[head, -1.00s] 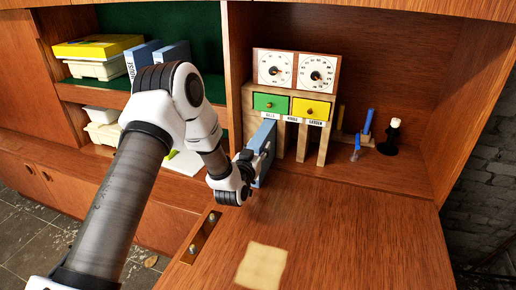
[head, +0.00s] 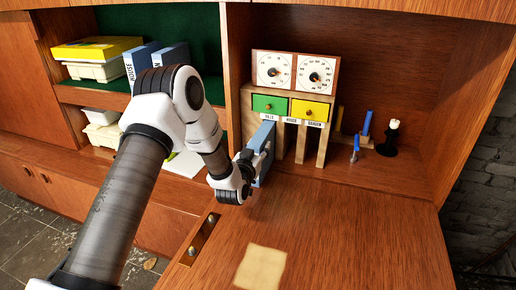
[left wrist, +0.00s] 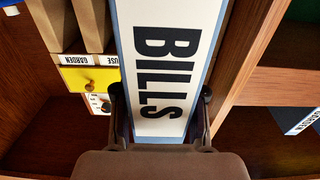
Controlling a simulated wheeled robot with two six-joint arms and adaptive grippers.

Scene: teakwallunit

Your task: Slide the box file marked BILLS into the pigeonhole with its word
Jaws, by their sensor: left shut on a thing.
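The blue box file (head: 263,139) stands upright on edge in front of the left-hand pigeonhole, under the BILLS label (head: 270,117). In the left wrist view its white spine (left wrist: 168,25) reads BILLS. My left gripper (head: 256,165) is shut on it, with one finger on each side of the spine, as the left wrist view also shows (left wrist: 162,98). The pigeonhole's inside is hidden by the file, so I cannot tell how deep the file reaches. The HOUSE label (head: 292,121) and GARDEN label (head: 314,124) are to its right. My right gripper is not in view.
Green (head: 270,104) and yellow (head: 309,110) drawers sit above the pigeonholes, below two dials. A candlestick (head: 388,141) and blue objects stand to the right. Two other blue files (head: 139,60) stand on the left shelf. The flap (head: 340,230) is clear but for a pale square.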

